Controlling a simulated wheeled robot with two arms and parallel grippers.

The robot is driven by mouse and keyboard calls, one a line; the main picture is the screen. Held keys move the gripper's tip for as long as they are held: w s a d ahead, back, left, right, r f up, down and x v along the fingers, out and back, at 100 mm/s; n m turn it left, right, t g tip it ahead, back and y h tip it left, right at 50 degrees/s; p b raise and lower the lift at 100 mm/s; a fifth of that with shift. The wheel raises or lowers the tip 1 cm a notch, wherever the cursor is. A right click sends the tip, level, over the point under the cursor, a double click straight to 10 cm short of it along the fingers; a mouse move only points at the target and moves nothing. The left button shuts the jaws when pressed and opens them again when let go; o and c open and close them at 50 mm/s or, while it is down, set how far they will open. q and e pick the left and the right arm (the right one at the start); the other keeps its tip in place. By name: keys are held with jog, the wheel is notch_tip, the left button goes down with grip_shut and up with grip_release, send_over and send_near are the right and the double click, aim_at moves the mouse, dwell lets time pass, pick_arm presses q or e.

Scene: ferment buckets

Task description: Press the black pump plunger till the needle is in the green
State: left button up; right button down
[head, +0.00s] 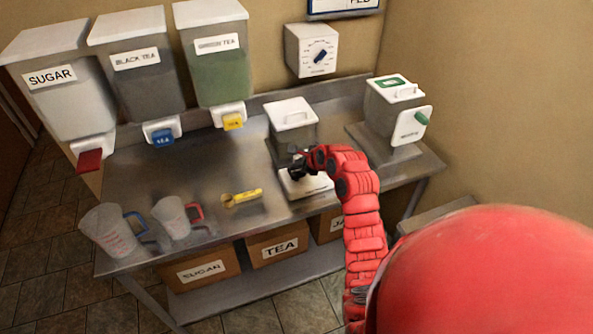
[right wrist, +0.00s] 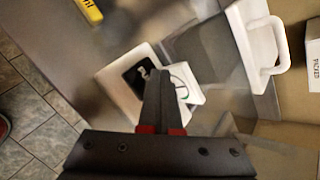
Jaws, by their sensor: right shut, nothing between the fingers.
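A grey container with a white handled lid (head: 293,113) stands on the steel table, with a white base (head: 306,187) in front of it. My right gripper (head: 297,166) is shut and empty, just over this base. In the right wrist view the closed fingertips (right wrist: 158,76) lie in front of the white base (right wrist: 117,92). A black square (right wrist: 139,74) with a white mark shows on the base. Beside it is a white dial (right wrist: 184,84) with a thin green part; its needle is too small to read. My left gripper is out of view.
A yellow tool (head: 241,197) and two measuring jugs (head: 172,216) stand left on the table (head: 225,160). Sugar, black tea and green tea dispensers (head: 215,60) line the back. Another lidded container (head: 392,105) with a green-handled white panel stands right. Boxes (head: 278,246) sit below.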

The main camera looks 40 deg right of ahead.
aim_at(299, 172)
jog(key=shift+f+p, duration=0.25)
jog(key=shift+p, duration=0.05)
jog(key=shift+f, duration=0.15)
jog(key=shift+f, duration=1.7)
dwell(1.4)
jog(key=shift+r, duration=0.15)
jog(key=shift+r+p, duration=1.9)
jog(key=shift+p, duration=0.2)
jog(key=shift+r, duration=0.1)
